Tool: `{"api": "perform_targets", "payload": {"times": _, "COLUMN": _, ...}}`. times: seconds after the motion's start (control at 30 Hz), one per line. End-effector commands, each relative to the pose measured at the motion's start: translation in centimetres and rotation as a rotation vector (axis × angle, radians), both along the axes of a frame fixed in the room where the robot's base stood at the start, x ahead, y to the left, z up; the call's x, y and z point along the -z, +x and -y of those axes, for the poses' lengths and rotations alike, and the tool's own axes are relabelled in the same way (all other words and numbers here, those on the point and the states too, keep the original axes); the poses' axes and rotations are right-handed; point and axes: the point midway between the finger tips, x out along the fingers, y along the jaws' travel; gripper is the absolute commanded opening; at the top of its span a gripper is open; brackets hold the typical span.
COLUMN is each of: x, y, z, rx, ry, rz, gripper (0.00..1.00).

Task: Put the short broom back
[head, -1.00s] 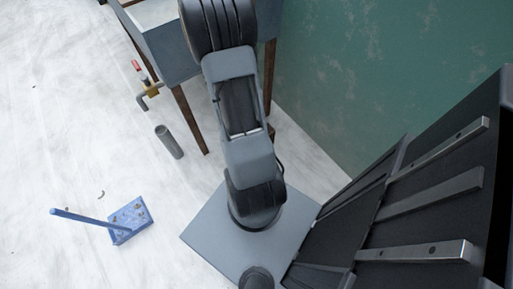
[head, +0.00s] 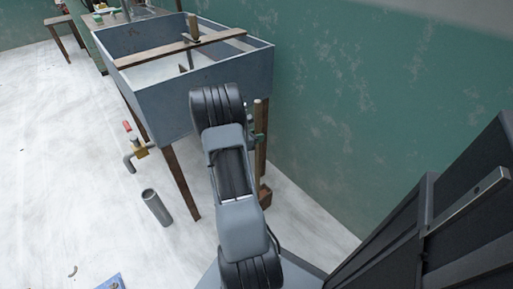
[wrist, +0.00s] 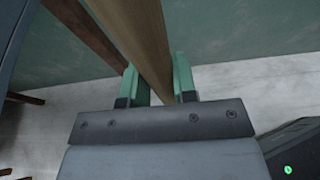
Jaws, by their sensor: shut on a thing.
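The short broom shows in the head view as an upright wooden handle (head: 262,148) with a brown block-like head (head: 265,196) low down. It is just right of the trough, in front of the green wall. My gripper (wrist: 157,80) has green fingers, one on each side of the wooden handle (wrist: 138,32) in the wrist view, and is shut on it. In the head view my arm hides most of the gripper; a green finger (head: 259,137) shows at the handle. I cannot tell whether the broom head touches the floor.
A grey trough (head: 215,88) on wooden legs stands behind my arm, a wooden bar across it. A tap with a red handle (head: 128,127) and a grey tube (head: 156,208) are to the left. A blue dustpan (head: 112,283) is partly cut off below. The left floor is mostly clear.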

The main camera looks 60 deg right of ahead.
Motion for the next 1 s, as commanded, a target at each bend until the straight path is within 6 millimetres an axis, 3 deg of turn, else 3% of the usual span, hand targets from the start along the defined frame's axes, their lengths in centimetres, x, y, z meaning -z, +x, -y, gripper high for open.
{"api": "perform_targets", "payload": {"times": 0.23, "x": 1.2, "y": 0.1, "z": 0.0, "rx": -0.002, "ry": -0.002, "rz": -0.001, "gripper": 0.03}}
{"api": "perform_targets", "payload": {"times": 0.5, "x": 4.3, "y": 0.1, "z": 0.0, "rx": -0.001, "ry": -0.003, "rz": -0.001, "gripper": 0.03}}
{"api": "perform_targets", "payload": {"times": 0.9, "x": 4.7, "y": 0.1, "z": 0.0, "rx": -0.002, "ry": -0.002, "rz": 0.001, "gripper": 0.03}}
{"api": "perform_targets", "payload": {"times": 0.93, "x": 4.7, "y": 0.1, "z": 0.0, "rx": -0.002, "ry": -0.001, "rz": 0.0, "gripper": 0.27}}
{"api": "perform_targets", "payload": {"times": 1.0, "x": 4.6, "y": 0.1, "z": 0.0, "rx": -0.002, "ry": -0.001, "rz": 0.0, "gripper": 0.34}}
